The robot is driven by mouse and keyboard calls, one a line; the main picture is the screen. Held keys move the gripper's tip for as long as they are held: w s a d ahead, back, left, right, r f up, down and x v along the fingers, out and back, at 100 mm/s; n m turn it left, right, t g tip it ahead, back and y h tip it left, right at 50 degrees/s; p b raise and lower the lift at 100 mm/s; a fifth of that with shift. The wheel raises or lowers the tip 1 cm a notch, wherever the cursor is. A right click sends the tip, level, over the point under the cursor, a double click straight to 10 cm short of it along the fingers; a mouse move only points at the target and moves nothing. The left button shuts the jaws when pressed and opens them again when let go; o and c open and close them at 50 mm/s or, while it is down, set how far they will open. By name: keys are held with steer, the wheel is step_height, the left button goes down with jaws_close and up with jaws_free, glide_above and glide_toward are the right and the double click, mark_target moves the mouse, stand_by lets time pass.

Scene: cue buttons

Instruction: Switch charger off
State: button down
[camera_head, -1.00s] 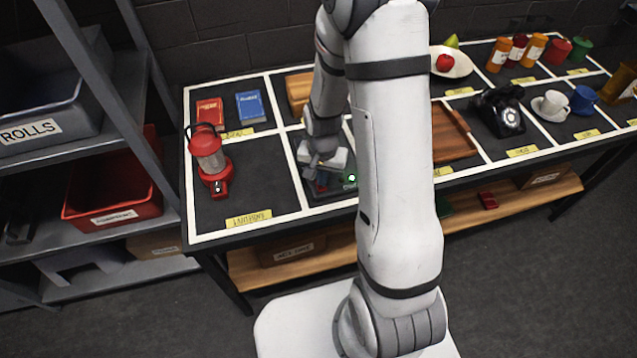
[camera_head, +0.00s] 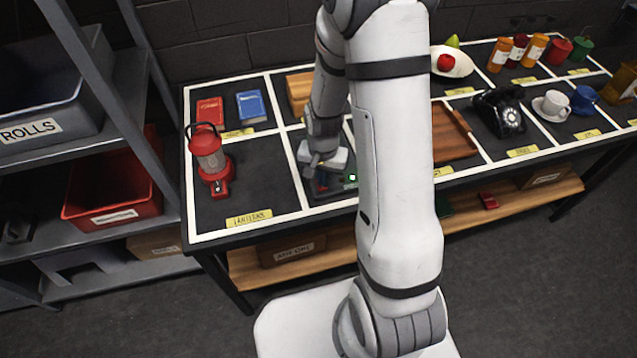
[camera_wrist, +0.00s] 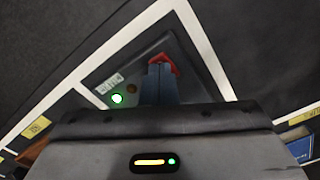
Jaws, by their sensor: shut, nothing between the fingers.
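The charger is a dark flat panel (camera_wrist: 188,62) inside a white-lined square of the table. In the wrist view it has a small white label (camera_wrist: 108,84), a lit green light (camera_wrist: 117,98) and a dark brownish round spot (camera_wrist: 131,88). A red part (camera_wrist: 162,62) shows at my fingertips, mostly hidden by them; I cannot tell whether they touch it. My gripper (camera_wrist: 160,72) is shut and empty, pointing down over the panel. In the head view my gripper (camera_head: 320,172) is over the panel, and the green light (camera_head: 351,177) shows beside my arm.
A red lantern (camera_head: 210,160) stands left of my gripper, with red (camera_head: 209,111) and blue (camera_head: 251,106) books behind. A wooden tray (camera_head: 452,135) and a black telephone (camera_head: 499,110) lie to the right. A metal shelf with bins (camera_head: 112,195) stands at the left.

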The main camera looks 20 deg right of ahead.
steer(key=shift+f+b, duration=0.65)
steer(key=shift+f, duration=0.15)
steer(key=shift+r, duration=0.1)
steer(key=shift+r+p, duration=2.4)
steer(key=shift+r, duration=1.05)
step_height(320, 180, up, 6)
steer(key=n, duration=0.1)
glide_above(323, 190)
steer(key=s+r+n+t, duration=0.3)
steer(key=s+r+n, duration=0.2)
steer(key=s+r, duration=0.8)
steer(key=v, duration=0.4)
steer(key=shift+a+r+b, duration=0.15)
steer(key=shift+a+b, duration=0.15)
steer(key=shift+a, duration=0.05)
